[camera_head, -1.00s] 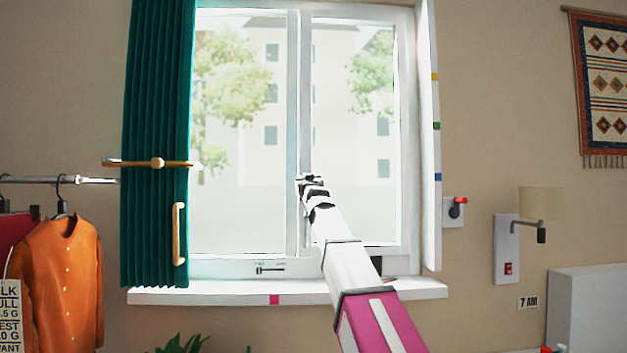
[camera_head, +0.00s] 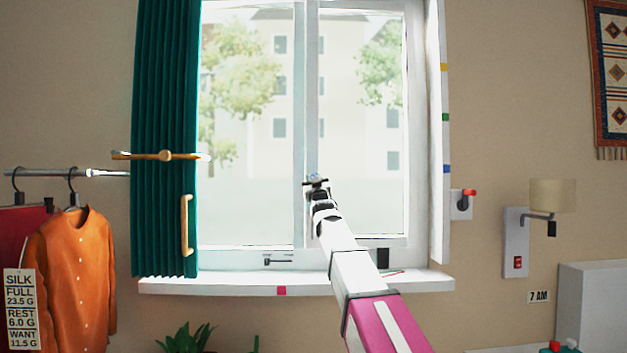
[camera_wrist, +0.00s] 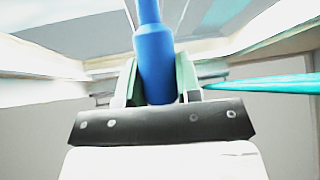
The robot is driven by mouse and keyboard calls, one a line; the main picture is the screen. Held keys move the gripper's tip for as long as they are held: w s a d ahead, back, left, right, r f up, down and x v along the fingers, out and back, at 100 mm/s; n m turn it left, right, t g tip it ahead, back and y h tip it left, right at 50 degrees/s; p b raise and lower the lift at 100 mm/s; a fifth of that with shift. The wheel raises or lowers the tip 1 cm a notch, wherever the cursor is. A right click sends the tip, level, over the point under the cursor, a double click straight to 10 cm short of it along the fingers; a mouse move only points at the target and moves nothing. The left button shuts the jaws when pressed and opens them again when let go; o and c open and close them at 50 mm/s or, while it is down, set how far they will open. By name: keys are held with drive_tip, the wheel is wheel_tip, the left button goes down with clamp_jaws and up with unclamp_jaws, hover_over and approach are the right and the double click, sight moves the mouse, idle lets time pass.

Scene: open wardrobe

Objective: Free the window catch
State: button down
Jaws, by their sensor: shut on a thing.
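The window (camera_head: 309,120) stands shut in its white frame. A small dark catch-like fitting (camera_head: 280,261) sits on the bottom rail of its frame, left of the middle post. My gripper (camera_head: 316,182) is up in front of the middle post, above and right of that fitting and apart from it in the picture. In the wrist view my gripper (camera_wrist: 158,85) is shut on a smooth blue rod-like thing (camera_wrist: 153,50). Its far end runs out of the top of the picture, so I cannot tell what it is.
A white sill (camera_head: 220,286) runs below the window, with a dark upright thing (camera_head: 383,258) above it beside my arm. A green curtain (camera_head: 165,120) with a wooden handle (camera_head: 186,225) hangs at left. A clothes rail (camera_head: 70,173) holds an orange shirt (camera_head: 72,265). A wall lamp (camera_head: 551,196) is at right.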

drive_tip(key=shift+f, duration=0.15)
drive_tip(key=c, duration=0.8)
unclamp_jaws()
drive_tip(key=v, duration=1.1)
